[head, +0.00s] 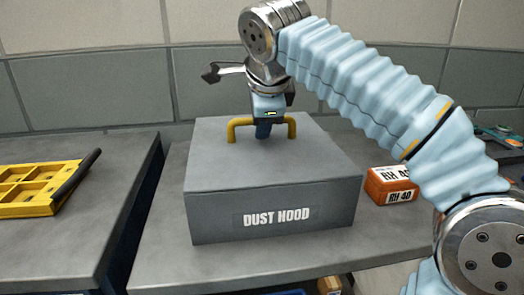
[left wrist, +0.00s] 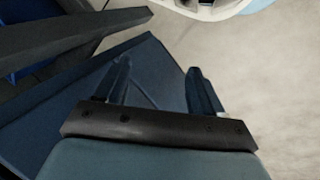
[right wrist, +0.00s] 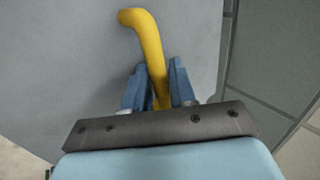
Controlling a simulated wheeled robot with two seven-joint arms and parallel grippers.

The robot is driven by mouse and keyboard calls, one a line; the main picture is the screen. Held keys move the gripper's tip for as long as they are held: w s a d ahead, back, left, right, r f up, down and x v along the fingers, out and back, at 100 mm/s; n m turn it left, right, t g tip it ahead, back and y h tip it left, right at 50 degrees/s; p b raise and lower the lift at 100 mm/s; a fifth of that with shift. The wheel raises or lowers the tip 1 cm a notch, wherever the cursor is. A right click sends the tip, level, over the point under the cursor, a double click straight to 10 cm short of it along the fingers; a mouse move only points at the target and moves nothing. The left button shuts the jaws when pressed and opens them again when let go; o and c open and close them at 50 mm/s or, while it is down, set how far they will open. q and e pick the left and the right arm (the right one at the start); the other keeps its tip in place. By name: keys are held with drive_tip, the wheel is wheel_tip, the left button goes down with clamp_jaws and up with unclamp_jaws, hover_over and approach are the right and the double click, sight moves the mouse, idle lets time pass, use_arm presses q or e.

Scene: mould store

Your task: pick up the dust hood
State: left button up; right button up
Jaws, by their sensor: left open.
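The dust hood (head: 290,195) is a grey box with a white "DUST HOOD" label and a yellow bar handle (head: 232,131) on top. It appears to rest upright on the grey bench. My right gripper (head: 263,130) points down at the middle of the handle. In the right wrist view, the handle (right wrist: 146,35) runs between the fingers of my right gripper (right wrist: 158,80), which are closed against it. The hood's grey top (right wrist: 80,60) lies beneath. My left gripper (left wrist: 158,75) is open and empty in the left wrist view, away from the hood; it is not in the head view.
An orange box (head: 385,190) labelled "RH 40" stands on the bench just right of the hood. A yellow tray (head: 40,190) with a black bar lies on a separate bench at left, across a gap. A tiled wall (head: 90,90) stands close behind.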

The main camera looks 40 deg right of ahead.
clamp_jaws()
drive_tip(key=shift+r, duration=0.15)
